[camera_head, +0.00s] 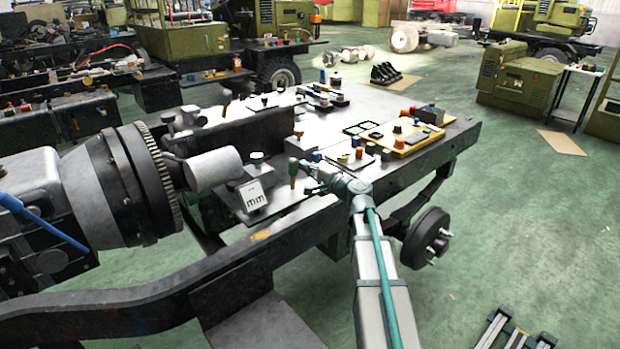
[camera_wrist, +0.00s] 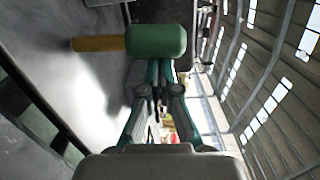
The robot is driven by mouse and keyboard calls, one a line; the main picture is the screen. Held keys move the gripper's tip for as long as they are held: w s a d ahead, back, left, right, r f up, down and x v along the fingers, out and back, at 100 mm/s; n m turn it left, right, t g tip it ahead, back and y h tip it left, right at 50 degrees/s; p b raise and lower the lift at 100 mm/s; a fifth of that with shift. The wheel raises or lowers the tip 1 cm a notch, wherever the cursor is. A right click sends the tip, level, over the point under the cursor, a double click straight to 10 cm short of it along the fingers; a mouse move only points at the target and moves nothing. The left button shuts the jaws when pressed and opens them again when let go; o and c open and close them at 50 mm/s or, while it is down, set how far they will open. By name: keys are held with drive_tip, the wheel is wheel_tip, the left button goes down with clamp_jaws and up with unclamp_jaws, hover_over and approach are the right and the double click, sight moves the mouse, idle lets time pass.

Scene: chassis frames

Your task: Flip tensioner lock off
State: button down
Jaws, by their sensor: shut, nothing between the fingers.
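A knob with a dark green cap and an orange stem (camera_head: 293,170) stands on the dark metal bench top near its front edge; I cannot tell for sure that it is the tensioner lock. In the wrist view the green cap (camera_wrist: 156,42) is large and lies just beyond my fingertips, with its orange stem running left to a grey surface. My gripper (camera_head: 306,166) is close to the right of this knob in the head view. Its fingers (camera_wrist: 159,88) are together and hold nothing. I cannot tell whether the fingertips touch the cap.
A yellow tray (camera_head: 425,139) with small parts lies behind to the right. A large grey drum-like machine part (camera_head: 115,185) fills the left. Floor at right is mostly clear.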

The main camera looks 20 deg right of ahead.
drive_tip(key=shift+s+a+r+n+b, duration=0.1)
drive_tip(key=shift+s+a+n+b, duration=0.05)
drive_tip(key=shift+a+n+b, duration=0.3)
drive_tip(key=shift+s+a+r+n+b, duration=0.1)
drive_tip(key=shift+a+n+b, duration=0.15)
drive_tip(key=shift+n+b, duration=0.25)
drive_tip(key=shift+s, duration=0.15)
drive_tip(key=b+v, duration=0.1)
drive_tip(key=v, duration=0.8)
drive_tip(key=shift+s+d, duration=0.25)
drive_tip(key=shift+s, duration=0.1)
